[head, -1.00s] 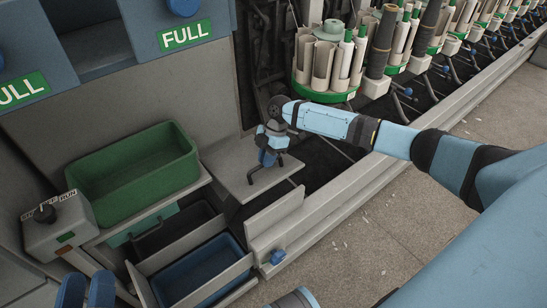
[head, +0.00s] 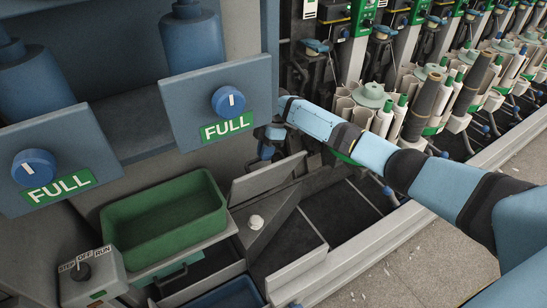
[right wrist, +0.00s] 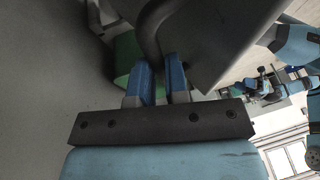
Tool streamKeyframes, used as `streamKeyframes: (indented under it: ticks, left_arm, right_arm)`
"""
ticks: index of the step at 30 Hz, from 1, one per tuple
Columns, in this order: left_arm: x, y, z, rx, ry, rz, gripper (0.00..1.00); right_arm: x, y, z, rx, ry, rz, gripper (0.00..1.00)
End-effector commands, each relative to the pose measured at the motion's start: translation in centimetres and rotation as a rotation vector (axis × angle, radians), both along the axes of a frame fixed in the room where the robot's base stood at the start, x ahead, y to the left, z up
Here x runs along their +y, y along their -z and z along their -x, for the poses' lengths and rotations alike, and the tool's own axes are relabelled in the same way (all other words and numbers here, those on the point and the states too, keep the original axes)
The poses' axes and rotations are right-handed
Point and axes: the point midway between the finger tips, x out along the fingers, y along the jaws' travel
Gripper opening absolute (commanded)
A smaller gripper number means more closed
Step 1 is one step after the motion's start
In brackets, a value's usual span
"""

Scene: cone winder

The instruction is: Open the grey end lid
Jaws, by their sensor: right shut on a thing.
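The grey end lid (head: 265,179) stands tilted up, with an opened space showing in front of it. A white round knob (head: 256,222) sits in that space. My right gripper (head: 268,146) is behind the lid's upper edge, partly hidden by it. In the right wrist view its blue fingers (right wrist: 158,70) are shut on the lid's dark curved handle (right wrist: 149,32), beside the lid's grey panel (right wrist: 215,38). The exact grip on the handle is partly hidden. My left gripper is out of view.
A green bin (head: 165,222) stands left of the lid, with a control box (head: 92,277) in front of it. Blue flaps with FULL labels (head: 227,127) hang above. A creel with bobbins (head: 375,110) stands behind my right arm. Open floor (head: 440,240) lies at the right.

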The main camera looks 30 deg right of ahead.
Motion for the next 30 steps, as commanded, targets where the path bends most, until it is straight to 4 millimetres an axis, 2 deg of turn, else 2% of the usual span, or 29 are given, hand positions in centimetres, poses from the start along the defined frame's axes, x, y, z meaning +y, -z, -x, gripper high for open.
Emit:
streamKeyframes:
  ticks: [1,10,25,26,27,29,30]
  left_arm:
    - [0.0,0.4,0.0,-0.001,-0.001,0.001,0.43]
    - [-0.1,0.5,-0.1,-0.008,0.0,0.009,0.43]
    - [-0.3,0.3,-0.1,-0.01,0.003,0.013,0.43]
    - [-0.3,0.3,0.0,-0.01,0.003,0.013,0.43]
    - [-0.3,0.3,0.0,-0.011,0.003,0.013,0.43]
    - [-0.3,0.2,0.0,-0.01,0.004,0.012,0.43]
    - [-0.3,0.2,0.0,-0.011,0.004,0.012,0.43]
  right_arm:
    - [0.1,1.0,-0.2,0.009,0.0,0.006,0.0]
    - [0.3,0.7,-2.0,0.013,-0.004,0.007,0.0]
    - [0.3,0.6,-2.3,0.013,-0.004,0.007,0.0]
    - [0.3,0.6,-2.3,0.013,-0.004,0.007,0.19]
    - [0.3,0.6,-2.3,0.013,-0.004,0.007,0.28]
    - [0.3,0.5,-2.4,0.012,-0.003,0.006,0.4]
    - [0.3,0.4,-2.4,0.01,-0.003,0.006,0.4]
